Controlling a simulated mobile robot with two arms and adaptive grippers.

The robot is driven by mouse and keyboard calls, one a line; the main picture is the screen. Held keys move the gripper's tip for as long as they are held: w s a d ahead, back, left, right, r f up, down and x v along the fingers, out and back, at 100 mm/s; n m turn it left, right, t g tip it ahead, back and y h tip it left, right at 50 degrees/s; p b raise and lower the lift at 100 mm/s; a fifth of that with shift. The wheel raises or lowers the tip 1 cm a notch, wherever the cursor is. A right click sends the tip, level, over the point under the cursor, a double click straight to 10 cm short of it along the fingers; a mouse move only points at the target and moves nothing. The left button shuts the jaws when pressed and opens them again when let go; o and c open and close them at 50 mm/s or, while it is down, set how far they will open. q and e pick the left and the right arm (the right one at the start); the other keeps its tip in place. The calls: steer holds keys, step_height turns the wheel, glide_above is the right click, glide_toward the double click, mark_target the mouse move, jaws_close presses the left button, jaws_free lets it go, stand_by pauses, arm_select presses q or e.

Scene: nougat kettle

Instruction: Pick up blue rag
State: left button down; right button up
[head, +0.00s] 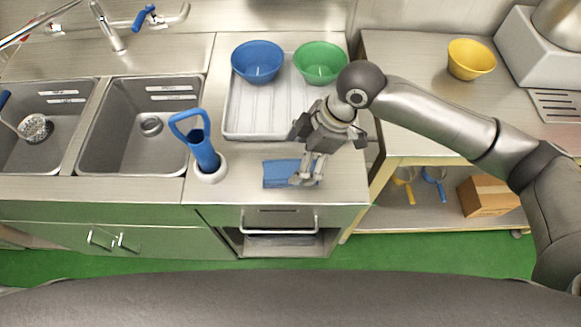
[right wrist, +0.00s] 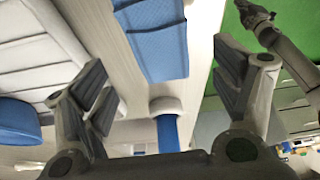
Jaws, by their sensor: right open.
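The blue rag (head: 279,174) lies flat on the steel counter near its front edge, right of the blue-handled tool in its white holder. My right gripper (head: 306,180) points down over the rag's right part and hides some of it. In the right wrist view the rag (right wrist: 158,45) shows beyond and between the two spread fingers (right wrist: 165,85). The gripper is open with nothing between the fingers; I cannot tell whether the tips touch the rag. My left gripper is outside the head view; a dark gripper-like part (right wrist: 258,18) shows small in the right wrist view.
The blue-handled tool (head: 202,146) stands upright left of the rag. Behind the rag, a white ribbed tray (head: 262,132) has a blue bowl (head: 257,62) and a green bowl (head: 321,62) at its back. Two sinks (head: 150,125) lie left; a yellow bowl (head: 471,59) stands on the right table.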

mark_target(291, 169)
steer(key=p+x, duration=0.1)
steer(key=x, duration=0.3)
steer(key=shift+s+f, duration=0.15)
steer(key=shift+f, duration=0.15)
steer(key=c, duration=0.8)
steer(key=shift+c, duration=1.4)
arm_select(q)
steer(key=shift+w+r, duration=0.8)
steer(key=shift+w, duration=0.25)
